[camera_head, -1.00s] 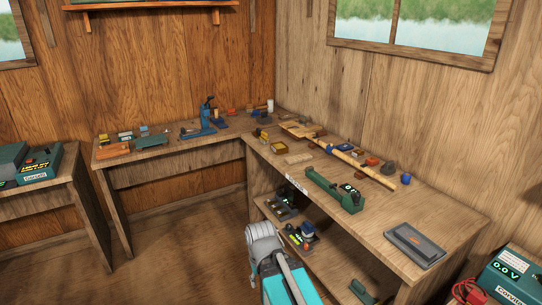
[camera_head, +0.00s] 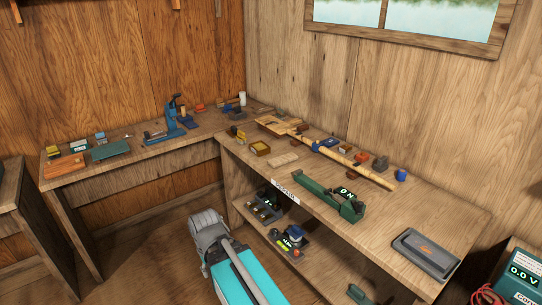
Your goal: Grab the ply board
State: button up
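A small pale flat wooden piece (camera_head: 283,159) lies on the right-hand workbench, left of the green device, and may be the ply board. My gripper's fingers do not show.
A lower shelf holds small gear. A blue tool (camera_head: 172,122) stands on the back bench. Floor is clear at left.

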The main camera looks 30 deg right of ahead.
aim_at(279, 161)
jog(key=z, duration=0.35)
jog(key=i, duration=1)
jog(key=z, duration=0.7)
